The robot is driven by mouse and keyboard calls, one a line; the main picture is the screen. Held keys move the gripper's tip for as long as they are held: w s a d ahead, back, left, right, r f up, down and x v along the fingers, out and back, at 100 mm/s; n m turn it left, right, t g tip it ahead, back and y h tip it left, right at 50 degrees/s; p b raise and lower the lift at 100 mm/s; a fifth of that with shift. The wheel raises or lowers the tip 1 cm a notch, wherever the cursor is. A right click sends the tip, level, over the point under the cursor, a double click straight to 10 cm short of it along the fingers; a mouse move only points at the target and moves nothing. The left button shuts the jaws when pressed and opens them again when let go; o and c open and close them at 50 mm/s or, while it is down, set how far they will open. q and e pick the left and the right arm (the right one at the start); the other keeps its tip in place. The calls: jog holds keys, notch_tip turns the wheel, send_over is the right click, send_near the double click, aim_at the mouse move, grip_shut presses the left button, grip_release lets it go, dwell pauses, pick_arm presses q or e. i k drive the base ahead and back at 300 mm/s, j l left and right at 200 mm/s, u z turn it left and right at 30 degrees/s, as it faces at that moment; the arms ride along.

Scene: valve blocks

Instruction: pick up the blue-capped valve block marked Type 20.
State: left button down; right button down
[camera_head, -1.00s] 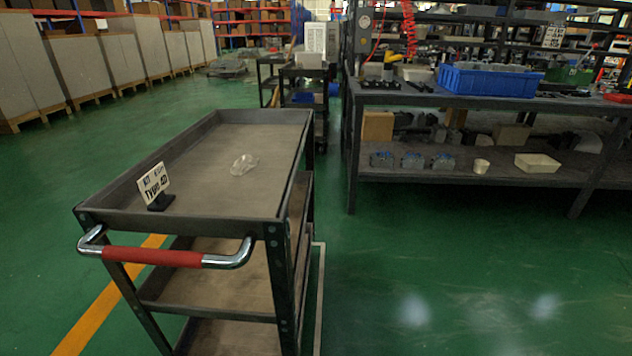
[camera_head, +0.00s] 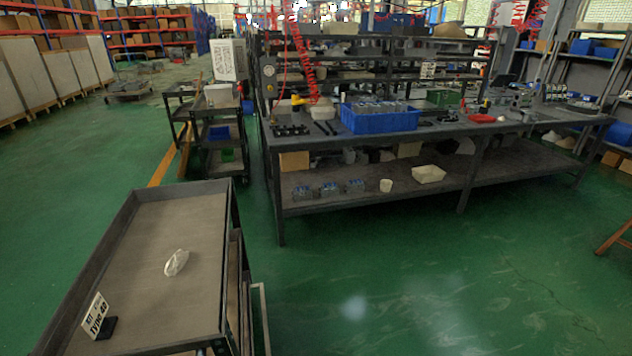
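Three grey valve blocks with blue tops, the left one (camera_head: 301,192), the middle one (camera_head: 328,189) and the right one (camera_head: 355,186), stand in a row on the lower shelf of the long workbench. No type marking can be read on them at this distance. A blue crate (camera_head: 380,122) on the bench top holds several grey parts with some blue on them, too small to make out. Neither of my grippers shows in the head view.
A cart (camera_head: 131,215) stands at lower left with a Type sign (camera_head: 97,316), its number hard to read, and a small clear-whitish object (camera_head: 176,263). A white cup (camera_head: 386,185) and cream tray (camera_head: 428,174) sit on the lower shelf. Green floor (camera_head: 420,285) before the bench is clear.

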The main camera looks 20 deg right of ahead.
aim_at(330, 190)
jog(key=i+l, duration=0.7)
jog(key=l, duration=0.2)
jog(key=i+l+z, duration=0.1)
jog(key=i+l, duration=0.65)
jog(key=l, duration=0.15)
jog(key=i+l, duration=0.7)
jog(key=l, duration=0.15)
